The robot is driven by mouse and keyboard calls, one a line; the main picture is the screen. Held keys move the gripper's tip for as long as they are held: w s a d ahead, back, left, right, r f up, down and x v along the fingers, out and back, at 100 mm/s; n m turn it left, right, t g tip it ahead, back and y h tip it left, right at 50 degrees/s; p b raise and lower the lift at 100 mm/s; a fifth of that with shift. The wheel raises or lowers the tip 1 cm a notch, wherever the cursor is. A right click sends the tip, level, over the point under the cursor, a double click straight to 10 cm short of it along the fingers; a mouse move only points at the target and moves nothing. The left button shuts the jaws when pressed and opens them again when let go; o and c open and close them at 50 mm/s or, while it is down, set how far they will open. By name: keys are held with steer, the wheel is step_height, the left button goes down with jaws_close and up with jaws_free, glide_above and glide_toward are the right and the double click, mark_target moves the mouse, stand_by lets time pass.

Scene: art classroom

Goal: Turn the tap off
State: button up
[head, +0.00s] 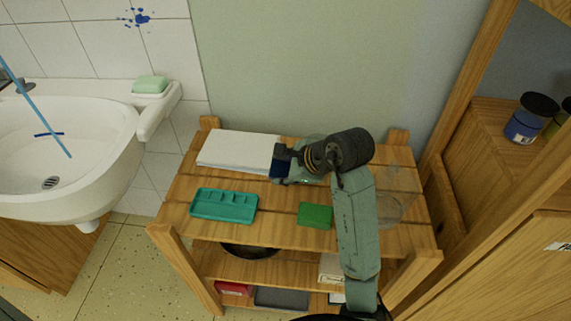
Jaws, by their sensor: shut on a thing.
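The white sink (75,130) is at the left, cut by the picture edge. A small grey metal piece (22,87) at its back rim looks like part of the tap; I cannot tell its handle position. A thin light-blue line (38,105) slants across the basin, with a short dark-blue arc on it; I cannot tell whether it is water. My gripper (282,163) is over the back of the wooden shelf, well right of the sink.
The wooden shelf (172,212) holds white paper (235,149), a teal tray (223,205), a green block (315,215) and a clear container (398,190). Soap (151,84) lies beside the sink. A wooden cabinet (500,265) stands right. Floor (125,260) shows between sink and shelf.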

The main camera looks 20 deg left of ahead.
steer(key=shift+w+f, duration=0.1)
steer(key=shift+f, duration=0.35)
steer(key=shift+r, duration=0.15)
steer(key=o, duration=1)
